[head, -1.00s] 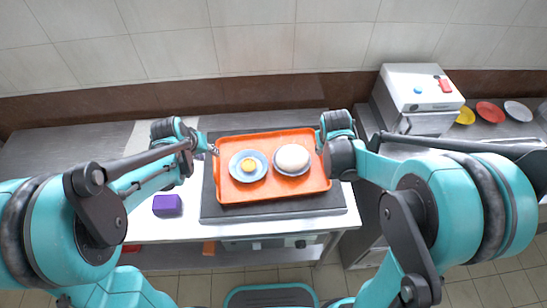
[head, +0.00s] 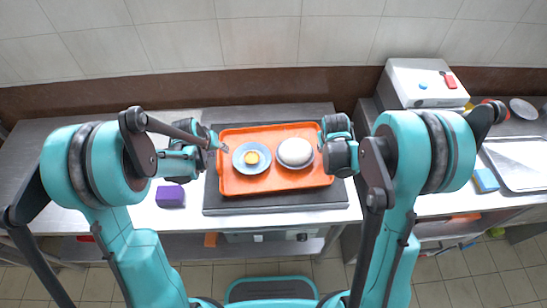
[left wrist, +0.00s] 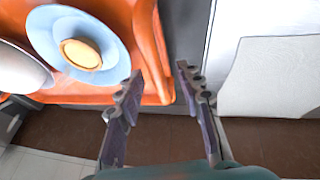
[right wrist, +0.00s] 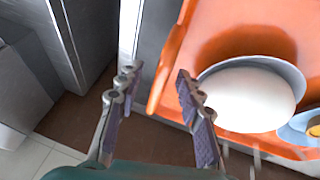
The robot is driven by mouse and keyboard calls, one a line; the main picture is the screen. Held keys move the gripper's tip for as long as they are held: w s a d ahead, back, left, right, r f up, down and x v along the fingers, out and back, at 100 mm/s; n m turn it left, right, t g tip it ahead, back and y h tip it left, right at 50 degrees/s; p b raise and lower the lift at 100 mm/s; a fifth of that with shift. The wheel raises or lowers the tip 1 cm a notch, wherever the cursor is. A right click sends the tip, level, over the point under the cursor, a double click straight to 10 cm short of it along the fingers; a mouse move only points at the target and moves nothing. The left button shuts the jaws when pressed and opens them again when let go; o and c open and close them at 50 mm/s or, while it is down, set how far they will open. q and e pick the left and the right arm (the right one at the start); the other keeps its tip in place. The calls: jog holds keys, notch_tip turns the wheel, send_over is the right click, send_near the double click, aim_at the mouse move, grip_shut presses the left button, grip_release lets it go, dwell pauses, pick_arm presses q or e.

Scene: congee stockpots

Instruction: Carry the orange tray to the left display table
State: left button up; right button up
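The orange tray (head: 240,187) lies flat on a dark slab (head: 280,203) on the counter. It bears a blue-rimmed plate (head: 240,164) with a yellow round food and a bowl (head: 295,153) with a white mound. My left gripper (head: 222,144) is at the tray's left rim; in the left wrist view its fingers (left wrist: 160,69) are apart, with the rim near or between the tips. My right gripper (head: 323,142) is at the right rim; in the right wrist view its fingers (right wrist: 158,72) are apart on either side of the rim's line. Contact cannot be told.
A purple block (head: 170,196) lies on the counter left of the slab. A grey steel table top (head: 70,150) stretches to the left. A white boxy machine (head: 425,88) stands at the right. A metal tray (head: 520,160) lies farther right.

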pick_arm(q)
jog(key=shift+w+f, duration=0.1)
jog(key=shift+f, duration=0.2)
pick_arm(e)
jog(key=shift+w+f, duration=0.1)
jog(key=shift+f, duration=0.2)
pick_arm(q)
grip_shut()
pick_arm(e)
grip_shut()
pick_arm(q)
jog(key=shift+r, duration=0.1)
pick_arm(e)
jog(key=shift+r, duration=0.15)
